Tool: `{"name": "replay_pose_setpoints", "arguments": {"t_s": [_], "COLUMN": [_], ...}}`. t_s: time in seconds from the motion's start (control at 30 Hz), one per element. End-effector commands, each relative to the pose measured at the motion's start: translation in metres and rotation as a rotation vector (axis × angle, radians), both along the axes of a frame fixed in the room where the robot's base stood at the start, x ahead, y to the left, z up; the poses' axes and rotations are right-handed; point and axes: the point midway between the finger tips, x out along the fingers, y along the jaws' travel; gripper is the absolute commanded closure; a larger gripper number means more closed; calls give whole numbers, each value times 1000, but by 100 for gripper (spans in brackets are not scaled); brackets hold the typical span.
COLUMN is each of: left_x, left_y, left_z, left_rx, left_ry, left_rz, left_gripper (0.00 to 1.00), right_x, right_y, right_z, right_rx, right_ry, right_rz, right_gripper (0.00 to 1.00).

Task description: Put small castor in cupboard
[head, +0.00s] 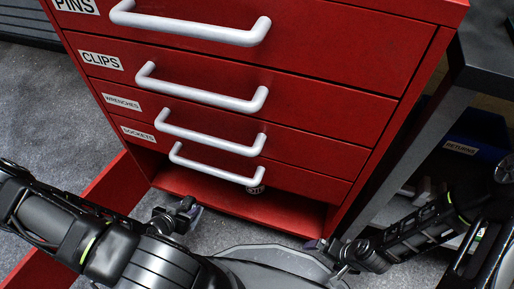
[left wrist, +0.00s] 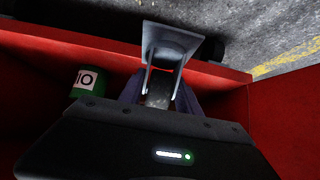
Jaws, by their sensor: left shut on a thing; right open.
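The castor (left wrist: 172,38) shows a grey metal plate and bracket in the left wrist view; its wheel is not clear. My left gripper (left wrist: 158,96) is shut on it. In the head view my left gripper (head: 184,214) is at the left of the cupboard's low opening, and the castor is hard to make out there. The red cupboard (head: 240,206) is the open bay under the drawers, its red door (head: 108,192) swung open to the left. I cannot tell how far inside the castor is. My right gripper (head: 330,252) is open and empty near the bay's right front corner.
A green can (left wrist: 88,84) marked 10 stands in the red bay, left of the gripper. A small round object (head: 256,188) shows behind the lowest handle. Closed drawers with white handles (head: 215,162) overhang the bay. A blue returns bin (head: 475,138) is at right.

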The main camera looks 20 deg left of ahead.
Motion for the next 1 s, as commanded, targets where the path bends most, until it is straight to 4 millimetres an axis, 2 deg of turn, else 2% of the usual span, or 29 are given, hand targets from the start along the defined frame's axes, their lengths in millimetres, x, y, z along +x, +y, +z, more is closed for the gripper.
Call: {"name": "replay_pose_setpoints", "arguments": {"t_s": [0.27, 0.43, 0.57, 0.8, 0.9, 1.0], "left_x": [1, 15, 42, 105, 124, 133], "left_y": [0, 1, 1, 3, 3, 3], "left_z": [0, -1, -2, -3, -1, -1], "left_rx": [1, 3, 4, 4, 2, 2], "left_ry": [-1, -4, -5, -5, -4, -2], "left_rz": [-1, -3, -5, -4, -2, -2], "left_gripper": [100, 100, 100, 100, 100, 100], "right_x": [-1, 0, 1, 4, 5, 6], "right_y": [0, 0, 0, -1, -1, -1], "right_z": [0, -5, -14, -29, -32, -33], "right_rx": [0, 0, -1, 2, 3, 3], "right_ry": [2, 0, -3, -6, -7, -7], "right_rz": [1, 0, -2, -5, -5, -5], "right_gripper": [6, 6, 6, 6, 6, 6]}}
